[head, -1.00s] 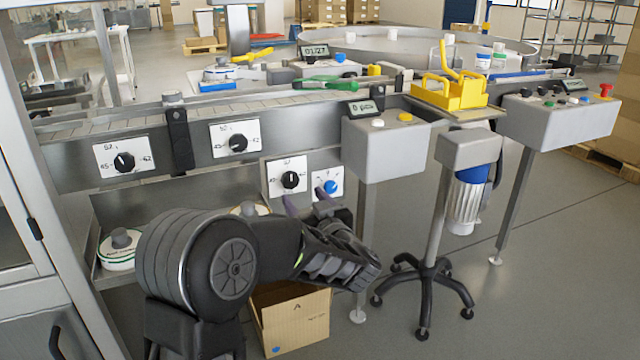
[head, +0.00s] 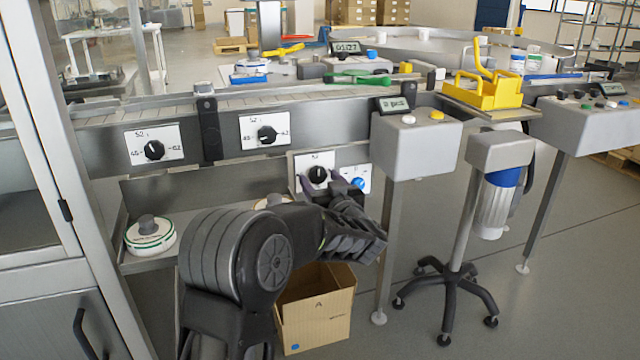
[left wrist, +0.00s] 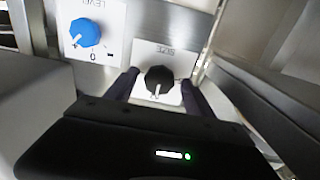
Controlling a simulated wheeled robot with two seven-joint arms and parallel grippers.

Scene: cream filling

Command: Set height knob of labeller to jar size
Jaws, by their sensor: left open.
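A black knob (head: 318,175) on a white plate sits low on the labeller front. In the left wrist view this black knob (left wrist: 159,80) has the word SIZE on its plate. My left gripper (head: 322,186) is open, its two dark fingers pointing at this plate. In the left wrist view the fingers (left wrist: 158,90) stand on either side of the knob, apart from it as far as I can see. Two more black knobs, one on the left (head: 154,150) and one nearer the middle (head: 267,134), are on numbered plates higher up. My right gripper is not in view.
A blue LEVEL knob (head: 357,183) is close beside the black one, at the right. A grey control box (head: 415,145) juts out to the right. An open cardboard box (head: 318,315) stands below my arm. A label reel (head: 150,235) lies on the lower shelf.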

